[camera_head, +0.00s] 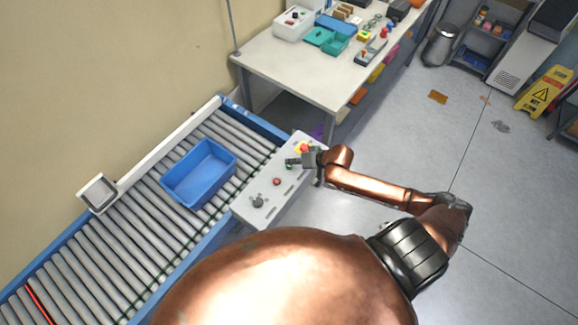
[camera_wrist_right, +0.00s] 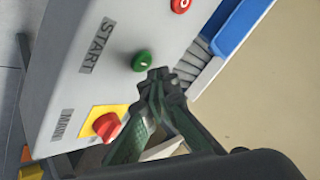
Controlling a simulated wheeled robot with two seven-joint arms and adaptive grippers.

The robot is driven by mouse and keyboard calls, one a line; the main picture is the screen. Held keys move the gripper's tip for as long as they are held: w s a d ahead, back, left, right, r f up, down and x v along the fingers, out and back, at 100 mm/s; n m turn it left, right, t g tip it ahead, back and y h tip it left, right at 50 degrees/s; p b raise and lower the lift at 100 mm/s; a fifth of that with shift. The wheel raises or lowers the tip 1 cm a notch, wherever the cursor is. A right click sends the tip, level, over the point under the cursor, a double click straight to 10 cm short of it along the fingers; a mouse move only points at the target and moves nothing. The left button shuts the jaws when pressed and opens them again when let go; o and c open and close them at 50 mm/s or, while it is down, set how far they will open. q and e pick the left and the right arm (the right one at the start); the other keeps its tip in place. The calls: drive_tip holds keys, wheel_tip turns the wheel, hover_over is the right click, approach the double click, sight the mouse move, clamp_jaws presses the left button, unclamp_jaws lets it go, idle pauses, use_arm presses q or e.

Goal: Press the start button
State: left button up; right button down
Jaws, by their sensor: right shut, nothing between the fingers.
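The start button is the green round button (camera_wrist_right: 142,61) beside the word START on the grey control panel (camera_head: 268,196). It shows in the wrist view; in the head view my gripper mostly covers it. My right gripper (camera_head: 294,161) is over the panel, shut and empty. In the wrist view its fingertips (camera_wrist_right: 155,82) lie right beside the green button's lower edge; I cannot tell whether they touch it. My left gripper is not in view.
A red-on-yellow main switch (camera_wrist_right: 107,125) sits close to my fingers. A red button (camera_head: 277,181) and a dark knob (camera_head: 257,201) are also on the panel. A blue crate (camera_head: 190,194) rests on the roller conveyor (camera_head: 130,235). A cluttered table (camera_head: 285,62) stands behind.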

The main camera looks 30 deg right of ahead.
drive_tip(key=shift+f, duration=0.1)
drive_tip(key=shift+f+p, duration=0.25)
drive_tip(key=shift+p, duration=0.05)
drive_tip(key=shift+f, duration=0.5)
idle(0.9)
drive_tip(key=shift+r+p, duration=0.85)
drive_tip(key=shift+p, duration=0.35)
